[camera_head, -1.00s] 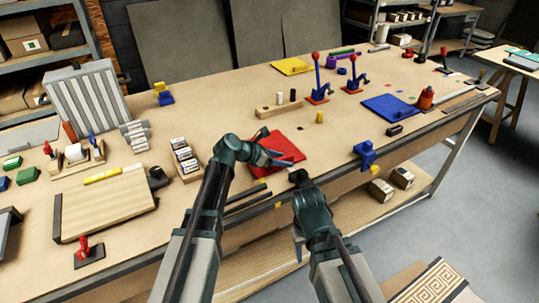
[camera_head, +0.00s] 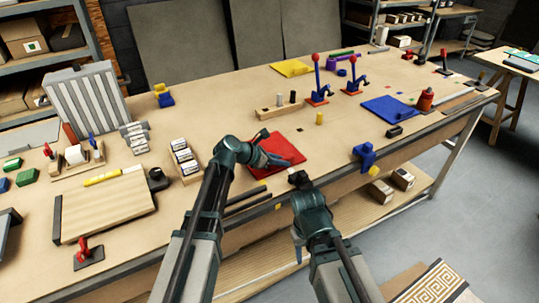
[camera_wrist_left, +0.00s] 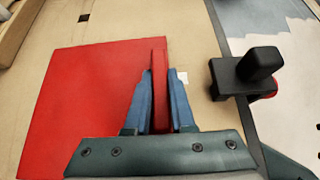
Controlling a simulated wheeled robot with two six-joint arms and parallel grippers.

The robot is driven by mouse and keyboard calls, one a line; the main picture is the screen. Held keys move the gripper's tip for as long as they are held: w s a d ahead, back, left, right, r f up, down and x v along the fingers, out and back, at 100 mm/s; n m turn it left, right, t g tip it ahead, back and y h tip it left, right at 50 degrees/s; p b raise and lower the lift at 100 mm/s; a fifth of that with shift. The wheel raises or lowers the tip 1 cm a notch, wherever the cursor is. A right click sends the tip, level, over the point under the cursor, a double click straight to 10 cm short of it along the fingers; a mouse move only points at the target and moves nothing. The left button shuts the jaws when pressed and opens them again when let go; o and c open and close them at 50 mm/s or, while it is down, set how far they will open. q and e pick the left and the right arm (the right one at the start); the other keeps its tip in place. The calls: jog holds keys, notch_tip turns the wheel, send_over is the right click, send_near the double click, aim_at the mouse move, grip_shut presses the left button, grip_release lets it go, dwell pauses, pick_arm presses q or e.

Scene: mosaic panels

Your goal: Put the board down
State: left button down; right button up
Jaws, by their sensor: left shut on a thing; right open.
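The red board (camera_head: 285,149) is a flat square near the front edge of the table, in the middle of the head view. My left gripper (camera_head: 279,161) is over it, shut on a red strip at the board's right side in the left wrist view. The fingers (camera_wrist_left: 160,100) stand on either side of this strip, and the flat red face (camera_wrist_left: 85,105) spreads to the left. I cannot tell whether the board fully touches the table. My right gripper (camera_head: 298,179) is open and empty by the table's front edge; its fingertips show poorly.
A blue clamp (camera_head: 366,156) sits on the front edge to the right. A wooden block with pegs (camera_head: 280,107) and a yellow peg (camera_head: 319,118) stand behind the board. A blue panel (camera_head: 389,108) lies to the right. A pale wooden board (camera_head: 105,207) lies at left.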

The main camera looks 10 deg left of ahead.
pick_arm(q)
jog(key=shift+r, duration=0.15)
dwell(0.8)
notch_tip(320, 180, up, 10)
jog(key=p, duration=1)
jog(key=s+a, duration=1.3)
jog(key=s, duration=0.4)
jog(key=shift+s+f, duration=0.2)
jog(key=shift+s, duration=0.15)
